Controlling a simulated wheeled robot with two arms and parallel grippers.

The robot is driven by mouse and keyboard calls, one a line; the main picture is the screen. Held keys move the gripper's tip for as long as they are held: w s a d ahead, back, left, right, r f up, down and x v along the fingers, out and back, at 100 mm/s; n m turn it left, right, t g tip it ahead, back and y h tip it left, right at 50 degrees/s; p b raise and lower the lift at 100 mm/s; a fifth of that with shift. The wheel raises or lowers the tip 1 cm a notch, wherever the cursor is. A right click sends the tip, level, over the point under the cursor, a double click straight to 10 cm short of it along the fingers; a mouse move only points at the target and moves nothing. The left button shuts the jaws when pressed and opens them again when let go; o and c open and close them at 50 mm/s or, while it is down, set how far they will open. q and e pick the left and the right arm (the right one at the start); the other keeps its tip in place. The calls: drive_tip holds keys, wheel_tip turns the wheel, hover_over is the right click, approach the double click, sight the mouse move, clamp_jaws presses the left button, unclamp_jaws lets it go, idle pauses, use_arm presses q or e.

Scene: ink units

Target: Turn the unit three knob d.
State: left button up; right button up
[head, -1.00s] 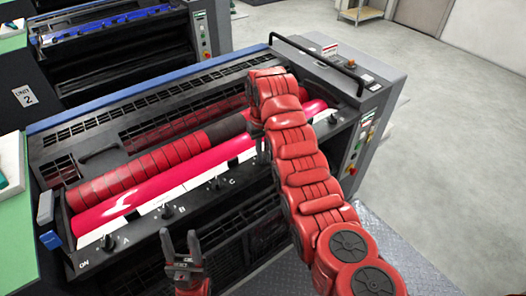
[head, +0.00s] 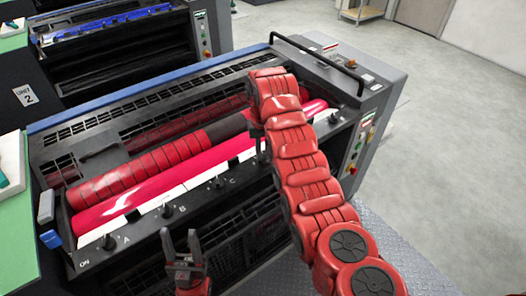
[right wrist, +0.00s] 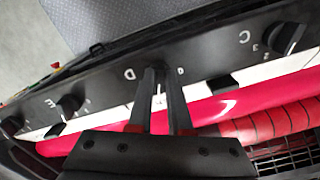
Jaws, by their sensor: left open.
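Unit three's front panel (head: 150,228) carries a row of dark knobs with letters. In the right wrist view the letter D (right wrist: 129,73) is just left of my right gripper (right wrist: 161,72). Its fingers point down at the panel with a narrow gap between them, closed about the place of knob d. The fingers mostly hide that knob. Knob c (right wrist: 287,38) and knob e (right wrist: 68,104) stand clear on either side. In the head view my right arm hides part of the panel. My left gripper (head: 183,245) is open and empty in front of the panel, below knob b.
A shiny magenta roller (head: 150,196) and a red banded roller (head: 140,175) lie behind the knobs. A black handrail (head: 318,68) and a side panel with buttons (head: 360,145) are at the right. Floor (head: 455,150) there is clear.

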sight(263, 155)
drive_tip(key=o, duration=0.3)
drive_tip(key=shift+o, duration=0.2)
drive_tip(key=shift+r, duration=0.1)
drive_tip(key=shift+r+p, duration=0.3)
drive_tip(key=shift+p, duration=0.1)
wheel_tip(263, 155, up, 6)
drive_tip(key=p, duration=0.4)
drive_tip(key=shift+a+r, duration=0.1)
drive_tip(key=shift+r, duration=0.05)
wheel_tip(263, 155, up, 10)
drive_tip(key=shift+r+b, duration=0.15)
drive_tip(key=shift+b, duration=0.15)
